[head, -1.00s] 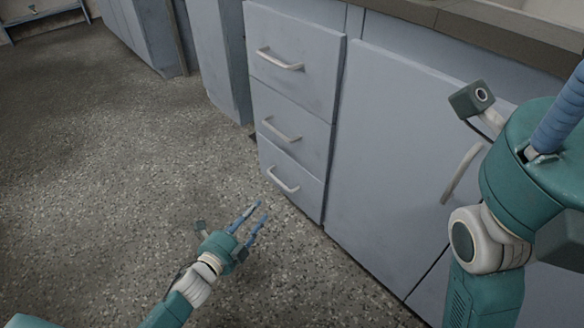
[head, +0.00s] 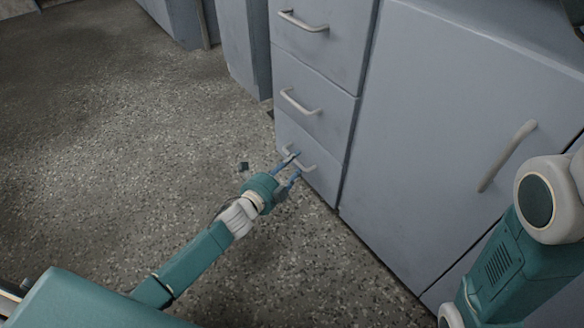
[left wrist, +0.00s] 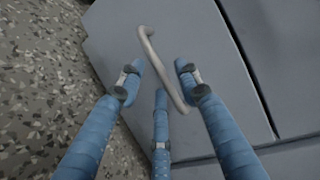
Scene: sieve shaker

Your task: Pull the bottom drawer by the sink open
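The bottom drawer (head: 318,178) is the lowest of three grey-blue drawers and looks shut, its front in line with the ones above. Its pale bar handle (head: 308,166) shows partly behind my left fingers. My left gripper (head: 293,163) is at that handle, fingers apart. In the left wrist view the handle (left wrist: 157,60) runs between the blue fingertips (left wrist: 160,78), with a gap to the fingers on either side, and the drawer front (left wrist: 225,60) lies behind. My right arm shows at the right edge, but its gripper is out of view.
The middle drawer (head: 310,110) and top drawer (head: 320,45) are above. A cabinet door (head: 440,130) with a bar handle (head: 507,155) is to the right.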

